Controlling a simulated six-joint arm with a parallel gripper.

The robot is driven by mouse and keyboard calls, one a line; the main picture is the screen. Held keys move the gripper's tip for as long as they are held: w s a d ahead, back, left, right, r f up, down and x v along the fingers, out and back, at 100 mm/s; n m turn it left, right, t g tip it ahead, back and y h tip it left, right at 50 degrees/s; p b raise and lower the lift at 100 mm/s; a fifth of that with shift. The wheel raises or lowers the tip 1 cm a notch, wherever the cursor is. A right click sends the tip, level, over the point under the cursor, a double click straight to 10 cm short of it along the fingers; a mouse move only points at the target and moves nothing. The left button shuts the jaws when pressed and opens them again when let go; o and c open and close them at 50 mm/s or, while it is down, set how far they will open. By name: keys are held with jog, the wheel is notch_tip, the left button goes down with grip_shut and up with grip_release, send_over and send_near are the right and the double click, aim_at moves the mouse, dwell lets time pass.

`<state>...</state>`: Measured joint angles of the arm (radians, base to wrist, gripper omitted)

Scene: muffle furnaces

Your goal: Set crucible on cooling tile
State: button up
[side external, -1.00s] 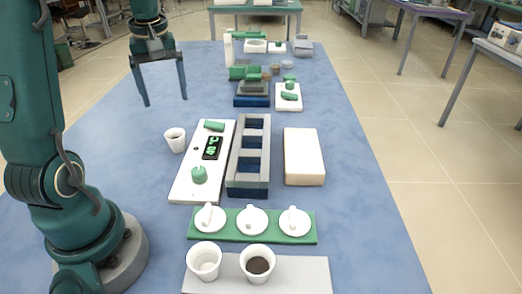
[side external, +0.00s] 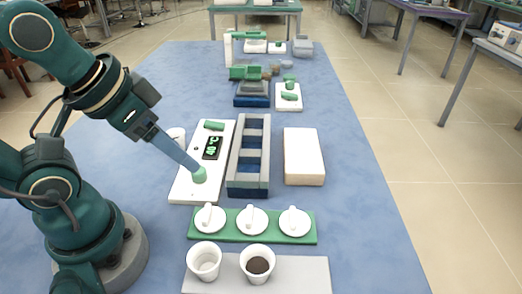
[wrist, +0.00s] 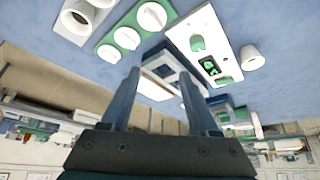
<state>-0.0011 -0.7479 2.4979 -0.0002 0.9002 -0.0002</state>
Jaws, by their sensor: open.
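Two white crucible-like cups stand on a pale grey plate at the front: the left cup (side external: 204,262) looks pale inside, the right cup (side external: 257,264) holds dark material. A third white cup (side external: 176,134) stands left of the white control panel, partly hidden by my arm; it also shows in the wrist view (wrist: 250,57). A thick white slab (side external: 304,157), possibly the cooling tile, lies bare right of the grey slotted rack. My gripper (wrist: 158,76) is open and empty, fingers apart. In the side view its tips (side external: 196,168) overlap the green knob; the wrist view shows the knob right of the fingers.
The control panel (side external: 184,184) carries a green knob (side external: 200,175) and a 40 °C display. The slotted rack (side external: 249,181) stands beside it. Three white lids lie on a green tray (side external: 305,238). More apparatus stands at the back. Blue table is clear at right.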

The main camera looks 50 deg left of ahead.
dwell(0.4)
jog(key=s+a+f+m+g+y, duration=0.1)
jog(key=a+f+m+g+y, duration=0.1)
jog(key=a+f+m+y, duration=0.3)
jog(key=s+a+m+g+y, duration=0.1)
jog(key=a+m+g+y, duration=0.15)
jog(key=a, duration=0.45)
jog(key=m+t+y, duration=0.4)
jog(key=m+y, duration=0.1)
jog(key=m, duration=0.9)
send_near(176, 140)
jog(key=shift+w+a, duration=0.25)
jog(key=shift+a, duration=0.2)
jog(key=shift+s+d+f+m, duration=0.1)
jog(key=shift+s+f+m, duration=0.1)
jog(key=shift+f+m, duration=0.25)
jog(key=shift+x, duration=5.9)
jog(key=shift+w, duration=0.1)
jog(key=shift+c, duration=0.4)
